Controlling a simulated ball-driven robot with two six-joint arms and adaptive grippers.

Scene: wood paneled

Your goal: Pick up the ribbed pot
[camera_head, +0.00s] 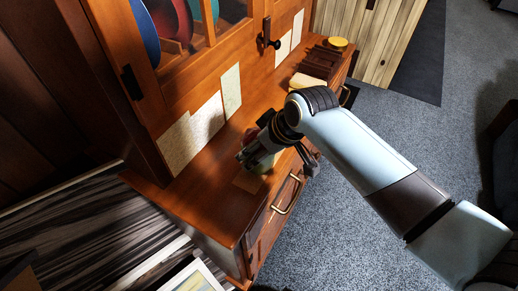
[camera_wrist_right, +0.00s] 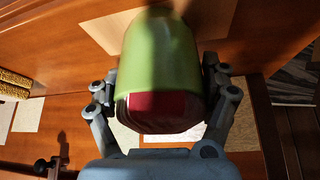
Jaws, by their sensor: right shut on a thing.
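The pot (camera_wrist_right: 160,55) is green with a dark red end and fills the middle of the right wrist view. Its ribs are hard to make out. My right gripper (camera_wrist_right: 160,78) is shut on it, with one finger against each side. In the head view the same pot (camera_head: 264,163) is mostly hidden behind my right gripper (camera_head: 272,158), over the cabinet's wooden ledge. I cannot tell whether it touches the ledge. My left gripper is not in view.
The wooden cabinet (camera_head: 225,205) has a ledge with pale sheets (camera_head: 232,90) along its back. A dark slatted item (camera_head: 320,62) and a yellow round thing (camera_head: 338,43) sit at the ledge's far end. Grey carpet (camera_head: 340,215) is open at right.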

